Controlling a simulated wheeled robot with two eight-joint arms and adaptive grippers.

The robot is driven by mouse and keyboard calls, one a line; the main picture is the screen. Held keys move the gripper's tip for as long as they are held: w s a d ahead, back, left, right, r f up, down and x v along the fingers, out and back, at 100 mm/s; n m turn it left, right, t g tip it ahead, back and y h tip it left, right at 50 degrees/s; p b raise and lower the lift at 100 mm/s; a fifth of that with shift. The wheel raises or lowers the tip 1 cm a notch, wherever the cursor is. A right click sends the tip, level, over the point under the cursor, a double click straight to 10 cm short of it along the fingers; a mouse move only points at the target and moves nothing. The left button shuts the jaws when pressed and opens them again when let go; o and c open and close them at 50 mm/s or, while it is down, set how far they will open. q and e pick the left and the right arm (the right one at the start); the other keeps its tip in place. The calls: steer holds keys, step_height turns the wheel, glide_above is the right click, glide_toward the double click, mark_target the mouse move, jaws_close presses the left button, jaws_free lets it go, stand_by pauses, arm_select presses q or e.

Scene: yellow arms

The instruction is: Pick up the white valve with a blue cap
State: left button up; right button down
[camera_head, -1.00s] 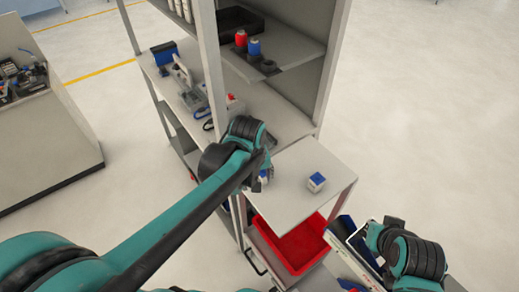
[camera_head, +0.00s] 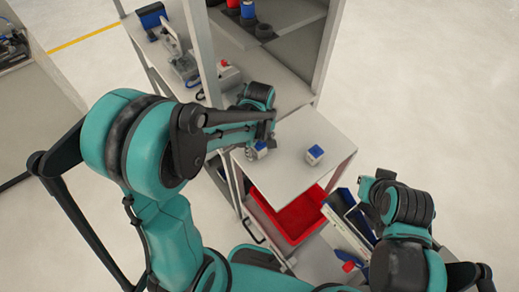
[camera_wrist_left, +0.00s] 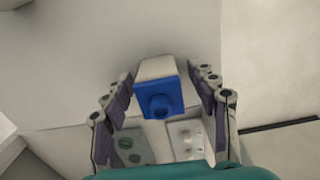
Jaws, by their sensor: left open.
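One valve (camera_head: 315,155) stands free near the table's middle. In the left wrist view a white valve with a blue cap (camera_wrist_left: 158,92) lies between the two open fingers of my left gripper (camera_wrist_left: 163,82), with gaps on both sides. My right gripper (camera_head: 377,181) is at the right, away from both valves; its fingers are not clear.
A grey shelf unit (camera_head: 208,60) rises behind the side table (camera_head: 295,188), close to my left arm. A red bin (camera_head: 300,217) sits below the table. Red and blue items (camera_head: 247,10) stand on the upper shelf. The table's right part is clear.

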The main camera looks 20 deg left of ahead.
arm_select(q)
steer(key=c, duration=1.3)
steer(key=shift+r, duration=0.5)
step_height(320, 180, up, 3)
steer(key=shift+f+p, duration=0.1)
steer(key=shift+p, duration=0.7)
steer(key=s+d+r+p, duration=0.2)
steer(key=d+r, duration=0.5)
steer(key=d, duration=0.4)
steer(key=shift+s, duration=0.6)
